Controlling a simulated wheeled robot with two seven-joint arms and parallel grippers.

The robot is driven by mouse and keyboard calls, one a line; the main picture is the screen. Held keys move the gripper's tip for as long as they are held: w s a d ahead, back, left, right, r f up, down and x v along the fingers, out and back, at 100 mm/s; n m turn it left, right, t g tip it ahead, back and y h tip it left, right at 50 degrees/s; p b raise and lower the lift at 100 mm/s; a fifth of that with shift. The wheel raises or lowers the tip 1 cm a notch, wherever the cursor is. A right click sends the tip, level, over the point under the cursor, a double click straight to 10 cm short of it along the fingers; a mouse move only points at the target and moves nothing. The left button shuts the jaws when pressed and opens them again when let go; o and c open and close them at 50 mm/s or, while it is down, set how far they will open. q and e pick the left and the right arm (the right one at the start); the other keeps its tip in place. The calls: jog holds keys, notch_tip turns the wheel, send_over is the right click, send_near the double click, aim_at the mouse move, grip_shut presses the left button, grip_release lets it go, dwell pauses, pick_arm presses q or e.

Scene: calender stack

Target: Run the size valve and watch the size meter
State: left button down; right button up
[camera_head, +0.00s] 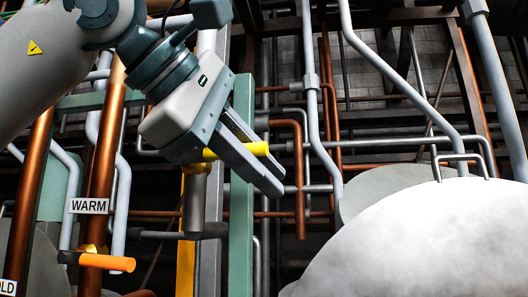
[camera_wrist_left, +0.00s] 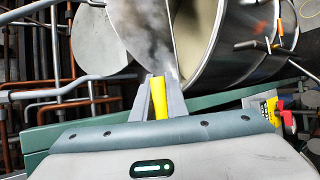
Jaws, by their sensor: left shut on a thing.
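A yellow valve handle (camera_head: 250,149) sits on a grey valve body (camera_head: 193,200) beside the green post. My left gripper (camera_head: 266,181) is shut on this handle, its fingers lying across the bar with the yellow end sticking out past them. In the left wrist view the yellow handle (camera_wrist_left: 158,92) shows between the two fingers of my left gripper (camera_wrist_left: 159,98). I cannot make out a size meter in either view. My right gripper is in neither view.
A WARM label (camera_head: 89,206) and an orange handle (camera_head: 108,263) are at the lower left. A large pale rounded vessel (camera_head: 430,245) fills the lower right. Copper and grey pipes crowd the back. A green post (camera_head: 242,220) stands close to the gripper. Red handles (camera_wrist_left: 288,118) show in the wrist view.

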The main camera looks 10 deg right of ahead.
pick_arm(q)
jog(key=shift+f, duration=0.2)
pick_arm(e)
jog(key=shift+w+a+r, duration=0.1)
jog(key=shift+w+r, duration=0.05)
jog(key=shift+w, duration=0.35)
pick_arm(q)
jog(key=c, duration=1.7)
grip_release()
jog(key=shift+c, duration=0.2)
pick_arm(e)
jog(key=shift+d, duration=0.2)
pick_arm(q)
jog(key=shift+a, duration=0.1)
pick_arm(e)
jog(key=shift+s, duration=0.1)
pick_arm(q)
jog(key=shift+s, duration=0.1)
